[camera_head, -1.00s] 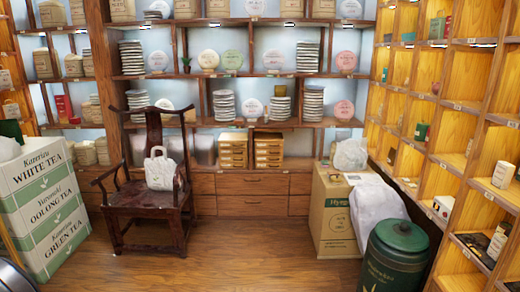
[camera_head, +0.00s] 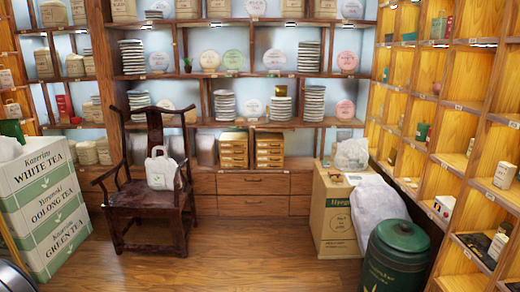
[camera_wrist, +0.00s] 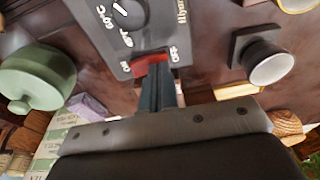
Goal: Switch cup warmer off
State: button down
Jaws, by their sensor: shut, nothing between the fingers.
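The cup warmer (camera_wrist: 135,30) is a dark grey box at the top of the wrist view, partly cut off by the frame. It has a round dial (camera_wrist: 120,10) with white lettering and a red switch (camera_wrist: 151,62) on its near edge, between two small white labels. My gripper (camera_wrist: 157,84) is shut and empty, its dark fingertips right at the red switch. The fingers overlap the lower part of the switch, so I cannot tell whether they touch it or which way it is set. The head view shows neither the warmer nor my gripper.
In the wrist view, a green lidded pot (camera_wrist: 38,78) stands left and a dark cup with a white inside (camera_wrist: 270,68) stands right. A purple block (camera_wrist: 88,105) lies lower left. The head view shows shelves, a chair (camera_head: 150,200), boxes and open floor (camera_head: 265,245).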

notch_tip(320, 180, up, 7)
jog(key=shift+f, duration=0.15)
dwell(0.5)
jog(key=shift+f, duration=0.1)
notch_tip(320, 180, down, 7)
jog(key=shift+r, duration=0.1)
dwell(0.5)
jog(key=shift+r, duration=0.1)
notch_tip(320, 180, up, 6)
notch_tip(320, 180, down, 6)
jog(key=shift+f, duration=0.1)
jog(key=w+d+r, duration=0.1)
jog(key=d+r, duration=0.2)
jog(key=r, duration=0.5)
jog(key=w+d+r+g+y, duration=0.1)
jog(key=w+d+r, duration=0.1)
jog(key=r, duration=0.6)
jog(key=w+d+r+y, duration=0.1)
jog(key=d+r, duration=0.3)
jog(key=r, duration=0.4)
jog(key=shift+w+d, duration=0.4)
jog(key=shift+w, duration=0.25)
